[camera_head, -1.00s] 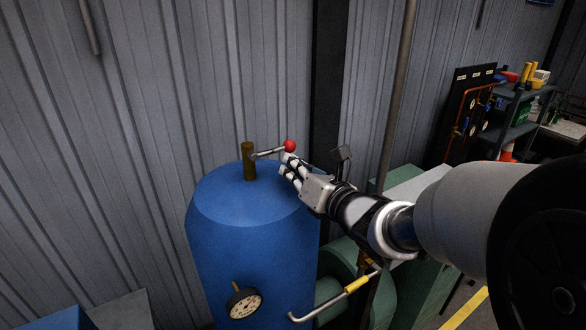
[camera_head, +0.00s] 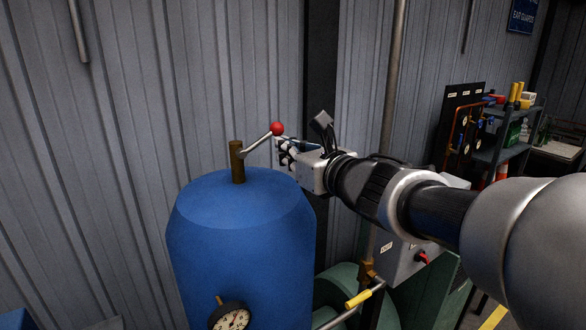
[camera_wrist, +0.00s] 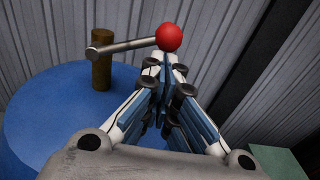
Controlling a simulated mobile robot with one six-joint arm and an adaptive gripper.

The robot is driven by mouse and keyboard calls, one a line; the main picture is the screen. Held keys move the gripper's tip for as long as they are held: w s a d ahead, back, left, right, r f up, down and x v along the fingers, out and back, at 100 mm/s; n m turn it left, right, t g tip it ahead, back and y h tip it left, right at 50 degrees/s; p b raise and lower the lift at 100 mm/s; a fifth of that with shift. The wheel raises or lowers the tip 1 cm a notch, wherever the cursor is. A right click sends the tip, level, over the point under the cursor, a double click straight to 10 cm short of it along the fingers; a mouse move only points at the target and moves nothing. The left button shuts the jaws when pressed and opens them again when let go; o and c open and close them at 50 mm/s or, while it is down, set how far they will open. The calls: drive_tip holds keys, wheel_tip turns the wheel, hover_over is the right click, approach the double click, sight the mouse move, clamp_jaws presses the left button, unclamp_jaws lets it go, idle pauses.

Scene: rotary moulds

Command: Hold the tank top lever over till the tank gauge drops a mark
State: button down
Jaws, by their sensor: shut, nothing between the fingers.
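The tank top lever is a grey rod (camera_head: 258,143) with a red ball knob (camera_head: 277,129), coming out of a brass post (camera_head: 237,161) on the blue tank (camera_head: 240,225). The rod slants up to the right. My gripper (camera_head: 283,150) is shut and empty, its fingertips right beside and just below the knob. In the wrist view the fingertips (camera_wrist: 166,66) meet just under the red knob (camera_wrist: 169,37); I cannot tell whether they touch it. The tank gauge (camera_head: 230,318) is partly cut off at the bottom edge, and its reading is too small to tell.
A corrugated wall (camera_head: 130,110) stands close behind the tank. A pipe with a yellow-gripped handle (camera_head: 358,299) and a grey box with a red switch (camera_head: 405,262) are at the lower right. A shelf (camera_head: 510,140) stands farther right.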

drive_tip(key=shift+r, duration=0.35)
idle(1.0)
